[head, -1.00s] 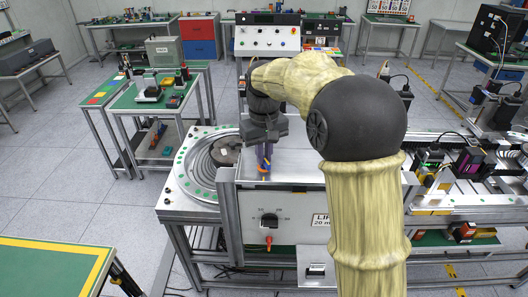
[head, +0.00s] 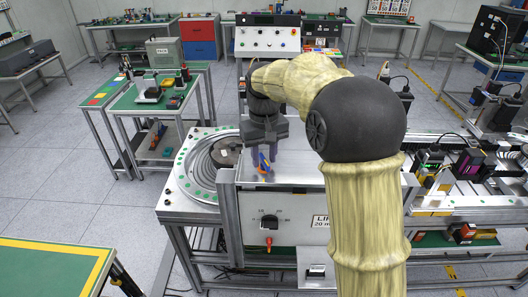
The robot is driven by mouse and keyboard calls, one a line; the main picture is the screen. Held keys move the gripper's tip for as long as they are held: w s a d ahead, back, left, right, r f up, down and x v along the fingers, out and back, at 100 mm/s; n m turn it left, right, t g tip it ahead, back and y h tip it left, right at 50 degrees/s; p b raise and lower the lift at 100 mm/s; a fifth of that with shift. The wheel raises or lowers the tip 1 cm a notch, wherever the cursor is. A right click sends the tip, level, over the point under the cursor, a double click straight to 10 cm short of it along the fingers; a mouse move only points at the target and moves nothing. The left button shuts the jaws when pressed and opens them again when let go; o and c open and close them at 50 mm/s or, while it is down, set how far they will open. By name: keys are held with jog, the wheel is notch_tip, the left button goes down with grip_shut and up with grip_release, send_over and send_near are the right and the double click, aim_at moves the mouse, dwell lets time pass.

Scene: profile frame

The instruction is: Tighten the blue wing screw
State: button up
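My gripper (head: 263,172) points down over the grey metal top plate (head: 300,168) of the bench unit, near its left side. A small blue and orange shape (head: 264,161) shows at the fingers. I cannot tell whether it is the blue wing screw or part of the fingers. No wing screw is clearly visible elsewhere; the spot under the fingertips is partly hidden and small. Whether the fingers are open or shut is not clear.
A round feeder bowl (head: 202,168) with green dots stands left of the plate. The front panel below has a black knob (head: 268,222) and a label. A conveyor (head: 462,198) with devices runs to the right. My arm hides the plate's right part.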

aim_at(264, 159)
jog(key=shift+r, duration=0.1)
notch_tip(264, 159, up, 17)
jog(key=shift+b, duration=0.4)
dwell(0.4)
jog(key=shift+r+b, duration=0.1)
jog(key=shift+b, duration=0.3)
